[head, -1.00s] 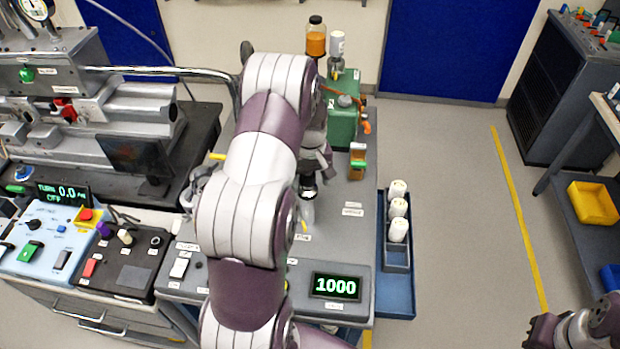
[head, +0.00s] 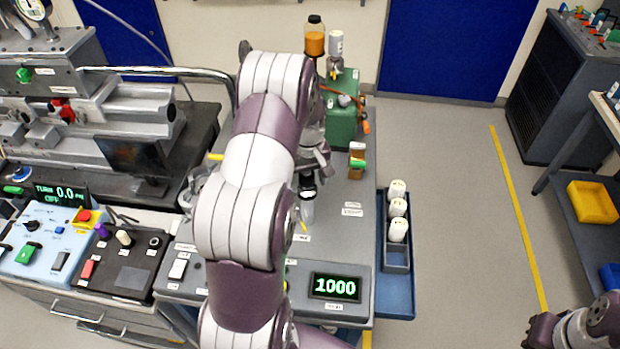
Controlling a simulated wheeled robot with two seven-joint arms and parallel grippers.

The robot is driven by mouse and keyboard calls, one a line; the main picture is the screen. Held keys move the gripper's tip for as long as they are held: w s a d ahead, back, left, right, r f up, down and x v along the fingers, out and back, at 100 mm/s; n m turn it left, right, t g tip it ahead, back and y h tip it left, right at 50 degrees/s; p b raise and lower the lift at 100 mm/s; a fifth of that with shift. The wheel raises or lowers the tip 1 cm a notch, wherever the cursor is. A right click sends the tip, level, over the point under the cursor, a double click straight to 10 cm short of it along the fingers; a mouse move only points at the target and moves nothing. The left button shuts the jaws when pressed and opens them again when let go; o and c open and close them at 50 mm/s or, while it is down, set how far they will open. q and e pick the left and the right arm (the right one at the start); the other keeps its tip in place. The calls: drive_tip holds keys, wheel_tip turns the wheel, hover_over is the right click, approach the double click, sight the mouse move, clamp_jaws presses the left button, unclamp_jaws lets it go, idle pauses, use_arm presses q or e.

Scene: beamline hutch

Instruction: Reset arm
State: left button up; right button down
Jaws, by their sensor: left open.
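My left arm reaches up over the grey bench (head: 345,240). My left gripper (head: 316,160) is open, partly hidden behind my own forearm. Just below it in the picture stands a small clear vial with a dark top (head: 307,208); I cannot tell whether the jaws touch it. My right gripper (head: 540,330) shows only in part at the lower right corner, away from the bench, and its jaws are unclear.
A green unit (head: 342,125) and an amber bottle (head: 315,40) stand at the back. A blue tray (head: 400,285) holds white-capped containers. Floor at right is clear.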

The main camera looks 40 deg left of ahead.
use_arm(q)
drive_tip(key=r, duration=0.2)
drive_tip(key=r+b, duration=0.1)
drive_tip(key=r, duration=0.4)
drive_tip(key=shift+s+a+b, duration=0.2)
drive_tip(key=shift+s+b, duration=0.05)
drive_tip(key=shift+b, duration=0.15)
drive_tip(key=r, duration=0.1)
drive_tip(key=r+p, duration=0.1)
drive_tip(key=r, duration=0.1)
drive_tip(key=r+p, duration=0.1)
drive_tip(key=shift+d+r, duration=0.25)
drive_tip(key=shift+r, duration=0.1)
drive_tip(key=shift+w+r+p, duration=0.2)
drive_tip(key=shift+r+p, duration=0.15)
drive_tip(key=shift+w, duration=0.1)
use_arm(e)
drive_tip(key=shift+s+a+r, duration=0.1)
drive_tip(key=shift+s+r, duration=0.05)
drive_tip(key=shift+r, duration=0.25)
drive_tip(key=shift+s, duration=0.1)
